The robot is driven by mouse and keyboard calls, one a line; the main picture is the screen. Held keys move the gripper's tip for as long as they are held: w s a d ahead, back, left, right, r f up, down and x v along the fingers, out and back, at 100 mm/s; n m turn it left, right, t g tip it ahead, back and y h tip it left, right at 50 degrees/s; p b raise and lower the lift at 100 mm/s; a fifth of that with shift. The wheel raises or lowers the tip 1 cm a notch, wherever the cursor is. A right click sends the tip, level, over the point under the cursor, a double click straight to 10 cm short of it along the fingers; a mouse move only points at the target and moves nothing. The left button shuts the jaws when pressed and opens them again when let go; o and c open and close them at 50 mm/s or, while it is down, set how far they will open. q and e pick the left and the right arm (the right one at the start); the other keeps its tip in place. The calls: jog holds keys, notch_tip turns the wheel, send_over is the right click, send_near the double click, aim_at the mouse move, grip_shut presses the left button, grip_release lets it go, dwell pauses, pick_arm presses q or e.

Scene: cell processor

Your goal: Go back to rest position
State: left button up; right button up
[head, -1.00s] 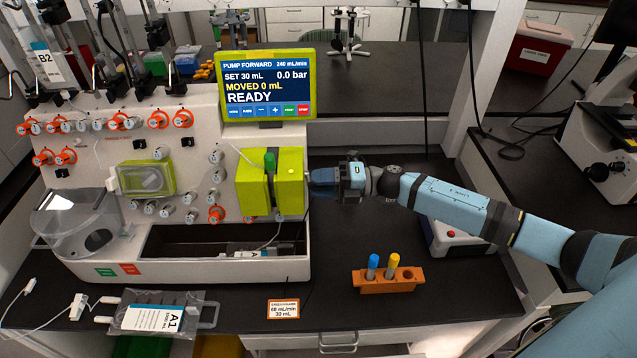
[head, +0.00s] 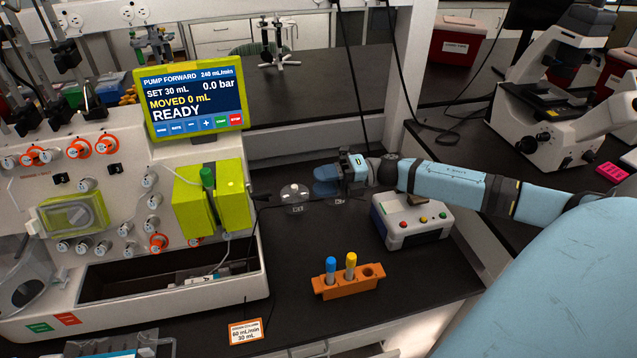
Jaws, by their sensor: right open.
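My right gripper (head: 328,180) is over the black bench, to the right of the yellow-green pump block (head: 231,190) and apart from it. It is open, with nothing seen between its fingers. My right arm reaches in from the right edge. My left gripper is not in view. The cell processor (head: 120,255) stands at the left. Its screen (head: 193,97) reads PUMP FORWARD, SET 30 mL, MOVED 0 mL, READY.
An orange rack (head: 350,288) holds a blue-capped tube (head: 331,268) and a yellow-capped tube (head: 351,265). A white box with colored buttons (head: 410,225) sits below my right forearm. A label card (head: 245,331) lies at the front. A microscope (head: 560,100) stands at the right.

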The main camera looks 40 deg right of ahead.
dwell(0.3)
jog(key=s+a+f+m+t+h, duration=0.2)
jog(key=a+f+m+t+h, duration=0.15)
jog(key=m+h, duration=0.45)
jog(key=s+a+f+m+t+h, duration=0.1)
jog(key=a+f+m+t+h, duration=0.3)
jog(key=m, duration=0.8)
jog(key=s+a+f+m+g+h, duration=0.1)
jog(key=s+a+m+g+h, duration=0.15)
jog(key=s+m+g, duration=0.6)
jog(key=s+a+f+m+g+h, duration=0.2)
jog(key=s+a+g, duration=0.15)
jog(key=s, duration=1.05)
jog(key=w+a+f+n+t+y+p, duration=0.1)
jog(key=w+a+f+t+y+p, duration=0.2)
jog(key=w+a+f+t, duration=0.3)
notch_tip(320, 180, down, 4)
jog(key=shift+a+r+t+p, duration=0.2)
jog(key=shift+a+t+p, duration=0.15)
jog(key=shift+t, duration=0.5)
